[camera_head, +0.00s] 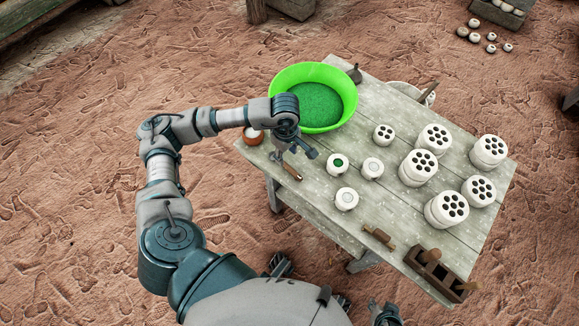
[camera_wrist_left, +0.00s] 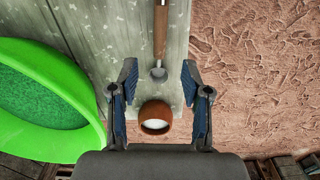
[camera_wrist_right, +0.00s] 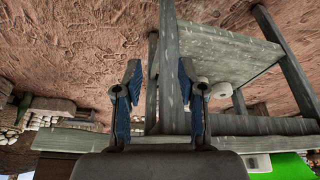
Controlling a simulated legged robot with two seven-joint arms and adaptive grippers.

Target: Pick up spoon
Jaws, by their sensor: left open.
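The spoon lies on the table with its wooden handle (camera_head: 292,171) toward the near edge. In the left wrist view, its brown handle (camera_wrist_left: 160,30) runs up the picture and its small metal bowl points down. My left gripper (camera_head: 292,154) is above the table by the spoon, open and empty. In the left wrist view, its fingertips (camera_wrist_left: 160,85) are on either side of the spoon's bowl end, not closed on it. My right gripper (camera_wrist_right: 160,85) is open and empty, low beside the table's legs. The head view partly hides the spoon's bowl behind my left gripper.
A brown pot with white contents (camera_wrist_left: 155,117) stands close to the spoon's bowl. A green basin (camera_head: 341,82) is just behind. White cups (camera_head: 346,198) and several white cylinders with holes (camera_head: 418,168) stand to the right on the wooden table (camera_head: 310,204). A wooden tool (camera_head: 378,237) lies near the front edge.

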